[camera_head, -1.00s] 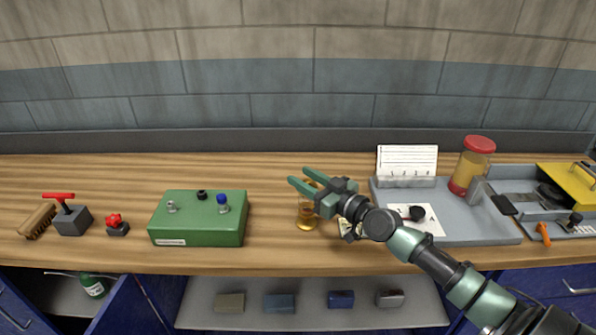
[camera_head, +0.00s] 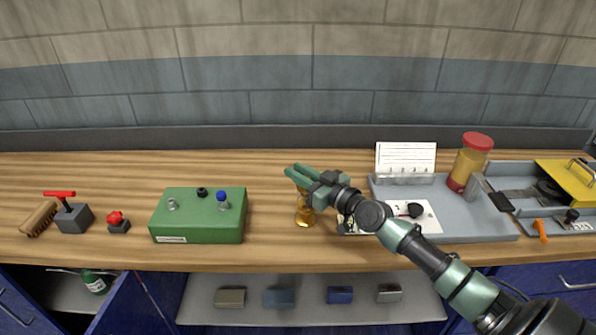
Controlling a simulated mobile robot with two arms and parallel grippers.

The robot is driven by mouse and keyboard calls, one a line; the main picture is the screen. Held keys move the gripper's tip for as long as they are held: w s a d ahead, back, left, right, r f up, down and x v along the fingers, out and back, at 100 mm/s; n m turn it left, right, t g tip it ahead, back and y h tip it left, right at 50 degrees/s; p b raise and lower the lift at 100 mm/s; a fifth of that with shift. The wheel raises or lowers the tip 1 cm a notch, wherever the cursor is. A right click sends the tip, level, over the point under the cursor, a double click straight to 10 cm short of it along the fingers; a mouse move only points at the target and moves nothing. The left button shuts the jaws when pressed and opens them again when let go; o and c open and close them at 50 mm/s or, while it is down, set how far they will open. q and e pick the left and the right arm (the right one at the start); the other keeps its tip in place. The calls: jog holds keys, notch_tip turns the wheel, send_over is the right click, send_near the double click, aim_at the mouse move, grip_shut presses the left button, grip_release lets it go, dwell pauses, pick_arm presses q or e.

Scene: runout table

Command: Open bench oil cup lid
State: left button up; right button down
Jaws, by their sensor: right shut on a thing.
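The bench oil cup (camera_head: 304,216) is a small amber-gold cup standing on the wooden bench, right of the green box. My right gripper (camera_head: 292,172) reaches in from the right at the top of the cup. Its green fingers are close together, shut on the cup's lid, which they and the gripper body mostly hide. I cannot tell how far the lid is raised. The cup's lower body stands upright on the bench. My left gripper is not in view.
A green box (camera_head: 197,232) with small knobs stands left of the cup. A grey tray (camera_head: 480,222) with a red-lidded jar (camera_head: 469,162) lies to the right, beneath my right arm. A red button (camera_head: 117,222) and a brush (camera_head: 38,218) are at far left. Bench behind the cup is clear.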

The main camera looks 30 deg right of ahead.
jog(key=shift+w+d+f+m+g+y+p, duration=0.35)
jog(key=shift+w+m+g+y+p, duration=0.25)
jog(key=shift+m+g, duration=1.3)
jog(key=shift+w+d+f+m+g+y+p, duration=0.2)
jog(key=shift+w+d+m+g+y+p, duration=0.7)
jog(key=shift+g, duration=1.65)
jog(key=shift+w+a+f+m+g+y+p, duration=0.15)
jog(key=shift+w+f+m+g+y, duration=0.25)
jog(key=shift+m+g, duration=1.65)
jog(key=shift+d+r, duration=0.1)
jog(key=c, duration=1.3)
grip_release()
jog(key=shift+c, duration=0.2)
